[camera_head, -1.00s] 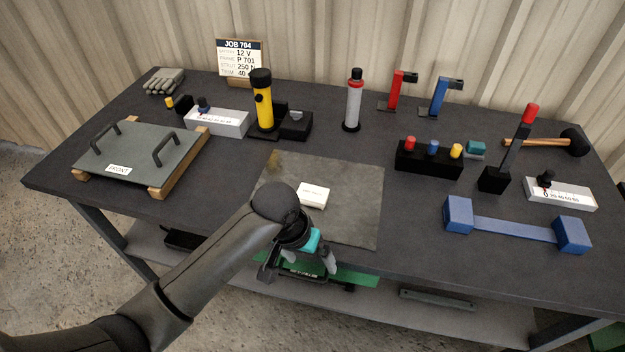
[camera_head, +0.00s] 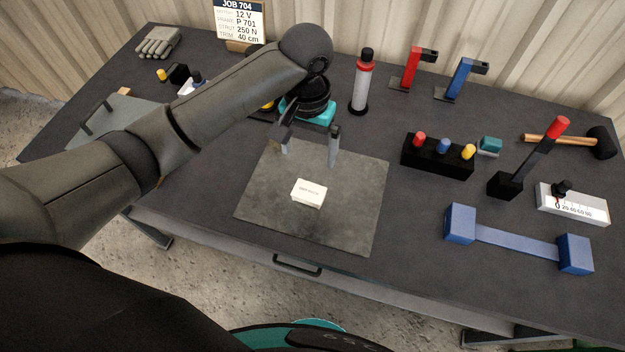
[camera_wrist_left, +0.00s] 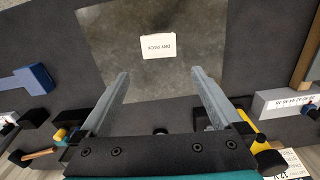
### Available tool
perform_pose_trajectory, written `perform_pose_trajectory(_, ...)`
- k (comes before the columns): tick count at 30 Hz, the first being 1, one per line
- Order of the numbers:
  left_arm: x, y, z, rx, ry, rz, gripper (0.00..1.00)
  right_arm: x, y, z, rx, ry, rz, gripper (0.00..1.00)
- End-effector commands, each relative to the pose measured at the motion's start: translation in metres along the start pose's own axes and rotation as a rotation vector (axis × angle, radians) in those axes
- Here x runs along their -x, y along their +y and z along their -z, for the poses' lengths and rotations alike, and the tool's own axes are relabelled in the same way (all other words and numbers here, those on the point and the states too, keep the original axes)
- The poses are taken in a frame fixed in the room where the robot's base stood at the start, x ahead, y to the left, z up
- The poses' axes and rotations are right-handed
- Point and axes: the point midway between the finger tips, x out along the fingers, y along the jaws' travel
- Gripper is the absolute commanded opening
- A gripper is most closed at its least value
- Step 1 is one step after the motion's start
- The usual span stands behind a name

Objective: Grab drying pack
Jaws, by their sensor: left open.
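The drying pack (camera_head: 309,193) is a small white box with a printed label. It lies on the grey mat (camera_head: 268,211) in the middle of the table. In the left wrist view the pack (camera_wrist_left: 158,45) reads "DRY PACK" upside down, and it lies beyond the fingertips, roughly between their lines. My left gripper (camera_head: 309,158) is open and empty above the far part of the mat, behind the pack and apart from it. Its two fingers also show in the left wrist view (camera_wrist_left: 158,72). My right gripper is not in view.
A black block with coloured knobs (camera_head: 436,158) and a blue bar with end blocks (camera_head: 515,240) stand to the right. A red-and-grey cylinder (camera_head: 361,85) stands behind the mat. My left arm hides much of the table's left side. The mat around the pack is clear.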

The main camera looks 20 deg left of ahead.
Motion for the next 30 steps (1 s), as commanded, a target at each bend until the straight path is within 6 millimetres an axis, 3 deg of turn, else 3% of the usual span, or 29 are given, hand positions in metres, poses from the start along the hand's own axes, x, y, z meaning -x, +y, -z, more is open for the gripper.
perform_pose_trajectory(3, -0.029, 0.0, -0.002, 0.0, -0.005, 0.002, 1.0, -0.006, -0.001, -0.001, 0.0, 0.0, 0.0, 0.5)
perform_pose_trajectory(9, -0.069, 0.0, -0.001, 0.0, -0.003, 0.001, 1.0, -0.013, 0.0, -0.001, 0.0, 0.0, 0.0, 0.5)
perform_pose_trajectory(17, -0.09, 0.001, -0.001, -0.002, 0.0, -0.001, 1.0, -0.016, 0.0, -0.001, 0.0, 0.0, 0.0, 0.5)
perform_pose_trajectory(25, -0.128, 0.002, -0.001, -0.001, -0.001, 0.0, 1.0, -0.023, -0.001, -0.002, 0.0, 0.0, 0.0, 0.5)
perform_pose_trajectory(30, -0.139, 0.002, -0.001, -0.002, 0.001, 0.0, 1.0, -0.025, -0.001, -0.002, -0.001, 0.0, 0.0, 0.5)
